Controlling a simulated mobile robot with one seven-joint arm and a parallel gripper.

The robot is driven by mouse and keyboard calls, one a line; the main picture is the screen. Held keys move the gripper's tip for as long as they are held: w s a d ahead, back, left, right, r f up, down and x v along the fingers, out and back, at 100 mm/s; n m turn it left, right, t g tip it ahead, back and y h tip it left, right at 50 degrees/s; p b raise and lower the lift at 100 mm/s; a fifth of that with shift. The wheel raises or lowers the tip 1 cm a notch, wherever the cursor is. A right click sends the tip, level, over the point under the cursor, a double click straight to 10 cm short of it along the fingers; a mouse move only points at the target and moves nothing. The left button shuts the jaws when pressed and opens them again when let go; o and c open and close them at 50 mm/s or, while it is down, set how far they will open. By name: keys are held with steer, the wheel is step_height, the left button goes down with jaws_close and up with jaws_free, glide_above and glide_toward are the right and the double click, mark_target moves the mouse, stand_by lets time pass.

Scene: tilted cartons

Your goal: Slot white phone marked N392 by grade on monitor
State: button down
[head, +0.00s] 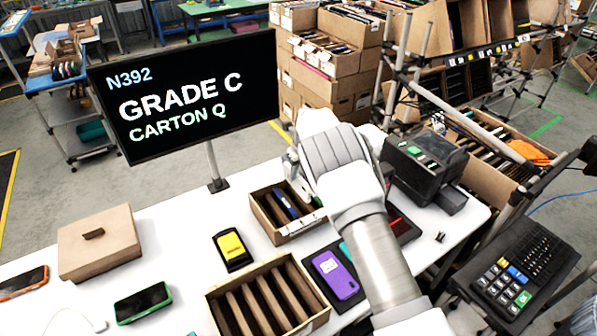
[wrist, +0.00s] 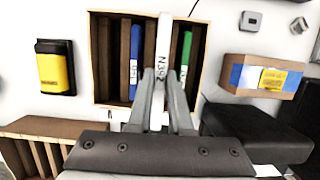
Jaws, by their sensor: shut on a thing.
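The white phone (wrist: 164,50) is between the fingertips of my gripper (wrist: 163,95) in the wrist view, seen narrow and edge-on. I cannot tell whether the white phone is inside a slot. The monitor (head: 190,95) reads N392, GRADE C, CARTON Q. In the head view my arm hides the fingertips; the slotted carton (head: 262,217) stands left of my arm.
A larger slotted carton (head: 213,307) stands at the table front. A closed box (head: 100,250) is at left. A black printer (head: 425,160) stands right of my arm.

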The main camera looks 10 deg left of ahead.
mark_target(298, 193)
steer(key=shift+f+b, duration=0.8)
steer(key=shift+f, duration=1.5)
steer(key=shift+f+b, duration=1.95)
steer(key=shift+f, duration=0.35)
steer(key=shift+f+b, duration=0.25)
steer(key=shift+b, duration=0.1)
steer(key=c, duration=0.8)
jaws_free()
steer(key=shift+o, duration=0.2)
steer(key=shift+r, duration=0.1)
steer(key=b+v, duration=0.1)
steer(key=v, duration=1.6)
steer(key=shift+r+b, duration=0.15)
steer(key=shift+b, duration=0.2)
steer(key=shift+r, duration=0.1)
